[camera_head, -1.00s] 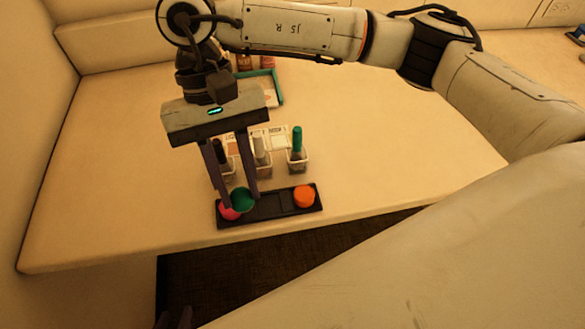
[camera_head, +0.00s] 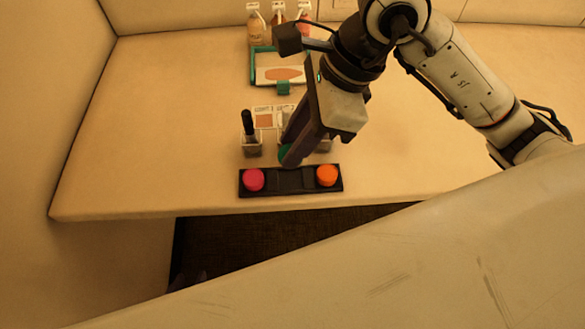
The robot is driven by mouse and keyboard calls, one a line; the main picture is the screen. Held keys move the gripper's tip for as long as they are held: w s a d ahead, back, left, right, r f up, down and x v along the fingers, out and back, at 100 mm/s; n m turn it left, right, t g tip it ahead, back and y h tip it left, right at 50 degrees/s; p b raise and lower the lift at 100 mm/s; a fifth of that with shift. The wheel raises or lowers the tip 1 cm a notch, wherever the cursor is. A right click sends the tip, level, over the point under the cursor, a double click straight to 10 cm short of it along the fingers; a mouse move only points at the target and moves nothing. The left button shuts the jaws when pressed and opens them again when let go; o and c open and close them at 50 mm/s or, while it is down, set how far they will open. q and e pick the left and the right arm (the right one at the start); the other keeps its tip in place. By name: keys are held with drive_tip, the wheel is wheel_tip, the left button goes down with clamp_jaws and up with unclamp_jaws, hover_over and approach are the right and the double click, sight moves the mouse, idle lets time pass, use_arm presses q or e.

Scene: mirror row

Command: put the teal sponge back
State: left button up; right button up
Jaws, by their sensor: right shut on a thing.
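The teal sponge (camera_head: 284,152) is a small round piece, mostly hidden by the fingers. My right gripper (camera_head: 288,158) is shut on it and holds it near the back edge of the black tray (camera_head: 293,193); I cannot tell the exact height. In the tray, a pink sponge (camera_head: 253,180) sits at the left end and an orange sponge (camera_head: 327,175) at the right end. The middle of the tray between them is empty. Dark finger-like parts at the lower left look like my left gripper (camera_head: 188,281); its opening is unclear.
A clear holder with a black-handled brush (camera_head: 248,133) stands behind the tray; other holders beside it are partly hidden by my gripper. Further back are a teal-edged frame (camera_head: 263,78) and several bottles (camera_head: 256,27). The table (camera_head: 150,140) is clear at left.

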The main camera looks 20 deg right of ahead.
wheel_tip(320, 180, down, 4)
drive_tip(key=shift+f, duration=0.1)
wheel_tip(320, 180, down, 3)
idle(0.4)
drive_tip(key=o, duration=1)
drive_tip(key=shift+b, duration=0.3)
drive_tip(key=shift+c, duration=0.2)
drive_tip(key=v, duration=1.2)
drive_tip(key=shift+p, duration=0.3)
